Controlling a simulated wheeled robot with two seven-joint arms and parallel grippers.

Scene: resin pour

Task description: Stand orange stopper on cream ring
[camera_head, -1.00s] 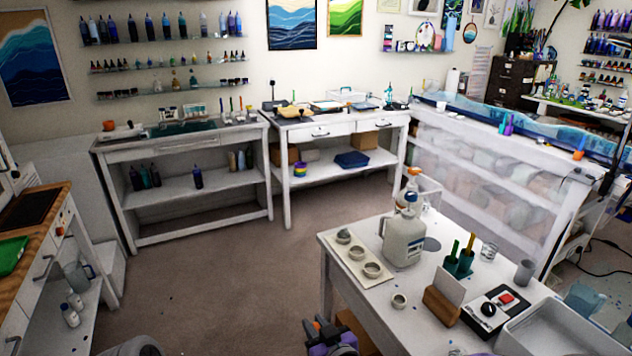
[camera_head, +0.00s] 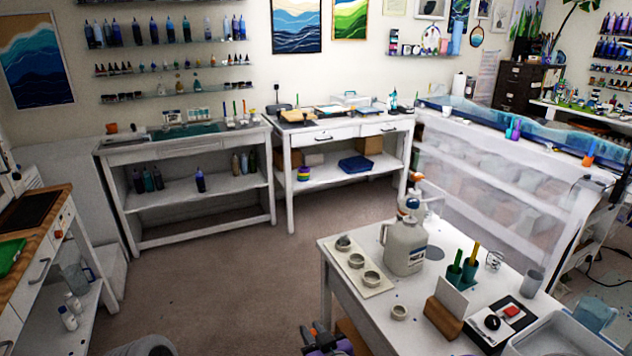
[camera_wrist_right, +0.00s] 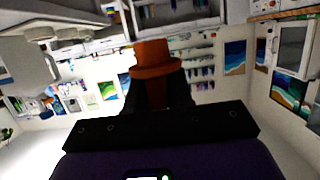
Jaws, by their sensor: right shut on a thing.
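In the right wrist view, the orange stopper (camera_wrist_right: 157,56) is between the dark fingers of my right gripper (camera_wrist_right: 158,88), which is shut on it. It has a wide brim and a narrower top, and the fingers hide its other end. In the head view, my right gripper (camera_head: 322,338) is at the bottom edge, partly cut off, left of the near white table. My left gripper is not in view.
The white table (camera_head: 380,317) also holds a large jug (camera_head: 404,247), green cups (camera_head: 461,272), a wooden block with a card (camera_head: 443,317), a scale (camera_head: 493,325) and a grey tray (camera_head: 565,338). The floor (camera_head: 215,285) left of the table is clear.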

